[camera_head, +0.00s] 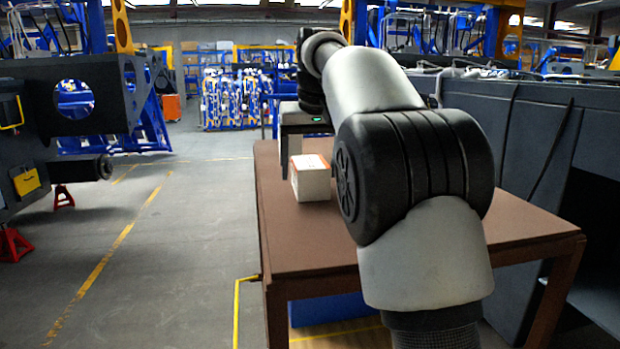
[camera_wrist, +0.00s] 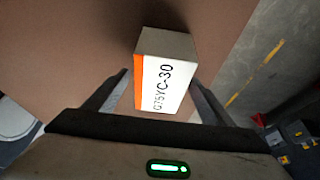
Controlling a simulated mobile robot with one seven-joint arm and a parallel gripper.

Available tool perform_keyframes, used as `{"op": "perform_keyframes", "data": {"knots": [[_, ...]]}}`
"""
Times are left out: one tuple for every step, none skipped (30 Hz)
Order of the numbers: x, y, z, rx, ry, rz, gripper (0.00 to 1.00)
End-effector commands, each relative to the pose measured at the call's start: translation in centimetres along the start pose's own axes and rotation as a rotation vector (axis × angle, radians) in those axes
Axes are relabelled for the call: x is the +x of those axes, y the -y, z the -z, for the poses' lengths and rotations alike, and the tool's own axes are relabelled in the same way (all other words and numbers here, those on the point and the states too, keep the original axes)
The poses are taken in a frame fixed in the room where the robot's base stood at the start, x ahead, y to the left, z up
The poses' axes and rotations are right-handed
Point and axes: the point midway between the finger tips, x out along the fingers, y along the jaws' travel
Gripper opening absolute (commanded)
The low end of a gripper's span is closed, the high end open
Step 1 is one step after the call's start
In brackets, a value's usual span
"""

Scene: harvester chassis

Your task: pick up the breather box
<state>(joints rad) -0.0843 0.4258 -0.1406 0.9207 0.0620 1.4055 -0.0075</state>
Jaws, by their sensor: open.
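The breather box (camera_head: 311,178) is a small white carton with an orange band, standing on the brown table (camera_head: 300,235) near its left edge. In the wrist view the box (camera_wrist: 165,75) shows the print "G75YC-30" on its white face and an orange strip along one side. My gripper (camera_wrist: 160,88) is open, with one finger on each side of the near part of the box. I cannot tell whether either finger touches it.
The table top around the box is bare. Its left edge drops to the grey floor (camera_head: 190,230). A large dark chassis panel (camera_head: 560,150) stands close along the table's right side. Red stands (camera_head: 12,243) and dark machinery are at the far left.

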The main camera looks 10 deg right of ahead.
Motion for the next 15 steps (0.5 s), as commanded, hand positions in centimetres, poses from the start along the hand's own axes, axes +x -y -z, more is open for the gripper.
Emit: {"op": "perform_keyframes", "data": {"knots": [[0.02,0.01,-0.02,0.0,0.0,0.0,0.77],[0.04,0.01,-0.03,0.0,0.0,0.0,0.77],[0.07,0.01,-0.05,0.0,0.001,0.0,0.77],[0.1,0.01,-0.07,0.0,0.001,0.0,0.77],[0.14,0.01,-0.09,0.0,0.001,0.0,0.77],[0.19,0.01,-0.12,0.0,0.001,0.0,0.77],[0.23,0.01,-0.14,0.0,0.001,0.0,0.77],[0.27,0.01,-0.15,0.0,0.001,0.0,0.77],[0.32,0.02,-0.17,0.0,0.001,0.0,0.77],[0.35,0.02,-0.18,0.0,0.001,0.0,0.77],[0.38,0.02,-0.19,0.0,0.001,0.0,0.77],[0.41,0.02,-0.2,0.0,0.0,0.0,0.77],[0.43,0.02,-0.2,0.0,0.0,0.0,0.77],[0.44,0.02,-0.2,0.0,0.0,0.0,0.77],[0.44,0.02,-0.2,0.0,0.0,0.0,0.77]]}}
